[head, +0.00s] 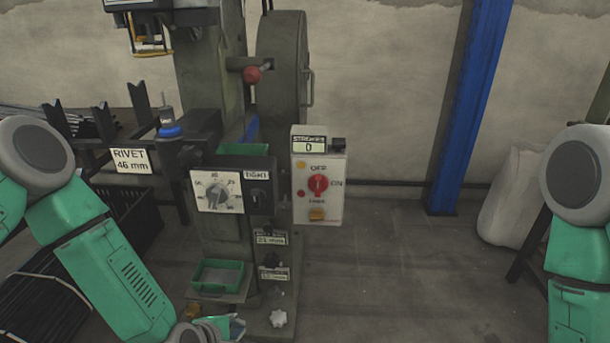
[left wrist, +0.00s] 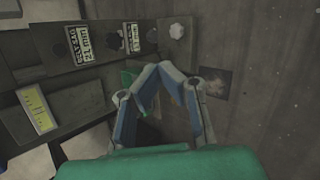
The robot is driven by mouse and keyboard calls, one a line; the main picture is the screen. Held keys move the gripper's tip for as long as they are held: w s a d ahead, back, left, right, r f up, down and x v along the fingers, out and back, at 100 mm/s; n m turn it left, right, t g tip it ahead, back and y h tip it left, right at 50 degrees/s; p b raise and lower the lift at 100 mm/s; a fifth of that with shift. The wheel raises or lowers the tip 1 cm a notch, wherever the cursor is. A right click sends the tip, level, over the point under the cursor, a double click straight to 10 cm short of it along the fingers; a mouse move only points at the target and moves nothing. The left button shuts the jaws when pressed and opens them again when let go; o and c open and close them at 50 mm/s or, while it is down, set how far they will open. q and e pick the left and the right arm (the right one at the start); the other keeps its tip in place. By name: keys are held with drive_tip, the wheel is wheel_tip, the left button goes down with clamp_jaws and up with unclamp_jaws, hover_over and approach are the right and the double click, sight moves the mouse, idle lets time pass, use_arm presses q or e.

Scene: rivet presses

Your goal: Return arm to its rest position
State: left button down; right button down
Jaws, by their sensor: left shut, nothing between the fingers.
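My left arm (head: 115,275) comes in from the left, green with a grey joint. My left gripper (head: 228,326) shows at the bottom edge of the head view, low in front of the press base and partly cut off. In the left wrist view the gripper (left wrist: 166,68) has its grey-blue fingertips together with nothing between them. My right arm (head: 578,240) shows at the right edge of the head view; its gripper is outside the picture.
The rivet press (head: 215,130) stands ahead, with a dial panel (head: 217,193) and a control box (head: 318,180) reading 0. A green tray (head: 218,275) sits low on it. A black crate (head: 128,215) is at left, a blue post (head: 470,110) at right. Floor right of the press is clear.

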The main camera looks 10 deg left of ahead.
use_arm(q)
drive_tip(key=s+a+r+m+g+y+p, duration=0.1)
drive_tip(key=s+a+r+m+g+p, duration=0.1)
drive_tip(key=s+m, duration=0.4)
drive_tip(key=s+a+r+m+g+p, duration=0.2)
drive_tip(key=s+a+m+g+p, duration=0.1)
drive_tip(key=s+m, duration=0.4)
drive_tip(key=s+a+r+m+g+y+p, duration=0.1)
drive_tip(key=s+a+r+m+g+p, duration=0.1)
drive_tip(key=s+m, duration=0.5)
drive_tip(key=s+a+r+p, duration=0.1)
drive_tip(key=s+p, duration=0.1)
drive_tip(key=s, duration=0.3)
drive_tip(key=shift+g+y, duration=0.3)
drive_tip(key=shift+g, duration=0.1)
